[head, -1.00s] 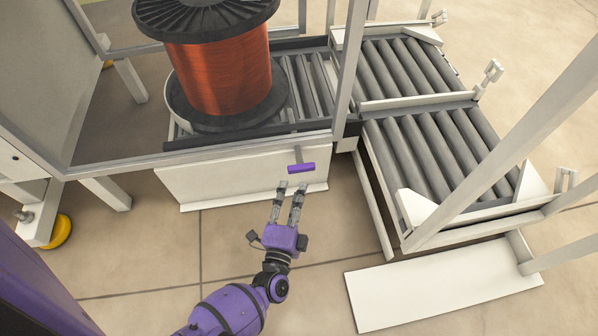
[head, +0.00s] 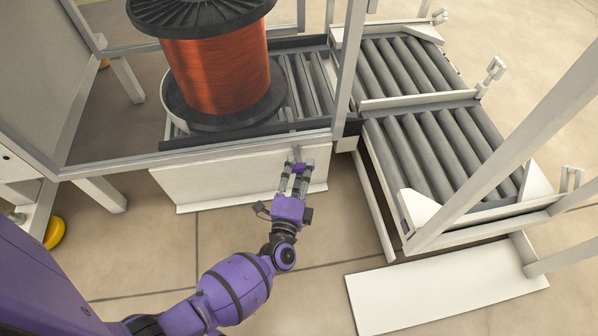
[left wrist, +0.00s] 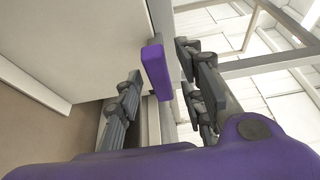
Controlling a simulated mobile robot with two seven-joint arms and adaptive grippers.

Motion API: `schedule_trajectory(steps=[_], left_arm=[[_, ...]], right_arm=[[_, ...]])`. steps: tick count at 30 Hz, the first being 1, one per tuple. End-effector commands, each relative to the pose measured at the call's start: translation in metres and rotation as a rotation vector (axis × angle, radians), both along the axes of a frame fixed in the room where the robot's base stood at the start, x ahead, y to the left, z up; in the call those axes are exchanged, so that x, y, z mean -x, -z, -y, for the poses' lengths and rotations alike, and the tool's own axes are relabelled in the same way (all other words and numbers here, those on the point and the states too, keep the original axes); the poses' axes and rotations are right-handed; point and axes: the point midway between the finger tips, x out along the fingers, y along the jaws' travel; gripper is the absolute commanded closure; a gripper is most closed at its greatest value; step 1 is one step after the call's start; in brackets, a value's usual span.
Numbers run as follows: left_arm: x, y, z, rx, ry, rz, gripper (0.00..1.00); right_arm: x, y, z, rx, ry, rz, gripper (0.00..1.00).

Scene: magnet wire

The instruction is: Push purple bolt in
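The purple bolt (head: 299,168) sticks out from the front of the white panel below the roller conveyor. In the left wrist view the purple bolt (left wrist: 156,72) shows as a purple bar on a grey stem, between the two fingers. My left gripper (head: 300,164) is at the bolt in the head view, with its fingers on either side of it. In the left wrist view the left gripper (left wrist: 160,88) is open, with a gap visible beside the bar. I cannot tell whether a finger touches it. My right gripper is not in view.
A large spool of copper wire (head: 218,82) stands on the conveyor behind the white panel (head: 225,181). A roller cart (head: 440,150) stands to the right. Metal frame posts (head: 348,70) rise near the bolt. Tiled floor in front is clear.

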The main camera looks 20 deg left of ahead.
Motion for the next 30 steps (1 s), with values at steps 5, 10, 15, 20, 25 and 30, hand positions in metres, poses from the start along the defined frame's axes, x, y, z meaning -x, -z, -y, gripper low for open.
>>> schedule_trajectory(steps=[5, 10, 15, 20, 25, 30], left_arm=[[0.0, 0.0, 0.0, 0.0, 0.0, 0.0, 0.73], [0.0, 0.0, 0.0, 0.0, 0.0, 0.0, 0.96], [0.001, 0.0, 0.0, -0.001, 0.0, 0.0, 1.0], [0.0, 0.0, -0.001, -0.001, 0.0, 0.0, 1.0], [-0.013, -0.001, -0.01, -0.009, -0.004, 0.004, 1.0], [-0.027, -0.002, -0.02, -0.006, -0.002, 0.0, 1.0]], right_arm=[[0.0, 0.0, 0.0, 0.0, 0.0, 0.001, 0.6], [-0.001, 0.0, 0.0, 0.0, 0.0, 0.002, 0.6], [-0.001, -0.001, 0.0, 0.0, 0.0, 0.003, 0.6], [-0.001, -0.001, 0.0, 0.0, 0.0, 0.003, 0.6], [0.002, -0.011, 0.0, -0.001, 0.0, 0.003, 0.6], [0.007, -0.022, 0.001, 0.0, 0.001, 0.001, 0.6]])
